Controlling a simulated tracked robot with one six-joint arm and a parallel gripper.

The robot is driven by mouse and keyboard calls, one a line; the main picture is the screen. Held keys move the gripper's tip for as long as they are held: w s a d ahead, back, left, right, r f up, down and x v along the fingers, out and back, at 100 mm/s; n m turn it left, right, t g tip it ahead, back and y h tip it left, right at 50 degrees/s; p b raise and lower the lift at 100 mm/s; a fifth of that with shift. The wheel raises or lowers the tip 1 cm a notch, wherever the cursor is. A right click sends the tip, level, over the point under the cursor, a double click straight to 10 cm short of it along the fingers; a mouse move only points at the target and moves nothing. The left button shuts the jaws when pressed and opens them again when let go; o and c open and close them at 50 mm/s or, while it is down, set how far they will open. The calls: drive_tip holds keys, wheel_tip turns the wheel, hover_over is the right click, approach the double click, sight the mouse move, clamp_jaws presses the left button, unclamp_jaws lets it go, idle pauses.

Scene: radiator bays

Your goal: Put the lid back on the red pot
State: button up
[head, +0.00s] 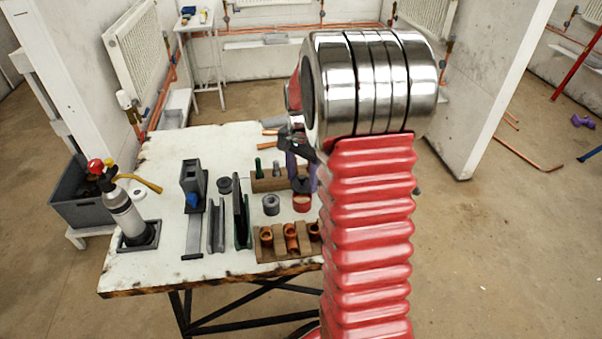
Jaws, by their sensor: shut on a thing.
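The red pot (302,204) stands on the workbench just left of my red arm. It is a small round pot. My gripper (301,181), with purple fingers, points down just above it. It is shut on a dark round piece, which looks like the lid (301,188). The lid sits at or just above the pot's top; I cannot tell whether they touch. My arm hides part of the area to the right.
A grey pot (271,205) stands left of the red one. A wooden block with copper fittings (272,252) is in front, and a wooden rack (266,184) behind. Upright dark channels (241,220) and a gas torch (126,215) are further left.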

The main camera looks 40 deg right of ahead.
sight(302, 184)
drive_tip(key=shift+f, duration=1.95)
drive_tip(key=shift+f, duration=0.1)
idle(1.2)
drive_tip(key=o, duration=1.1)
drive_tip(key=shift+o, duration=0.2)
drive_tip(key=o, duration=0.4)
drive_tip(key=shift+s, duration=0.1)
drive_tip(key=shift+r, duration=3.55)
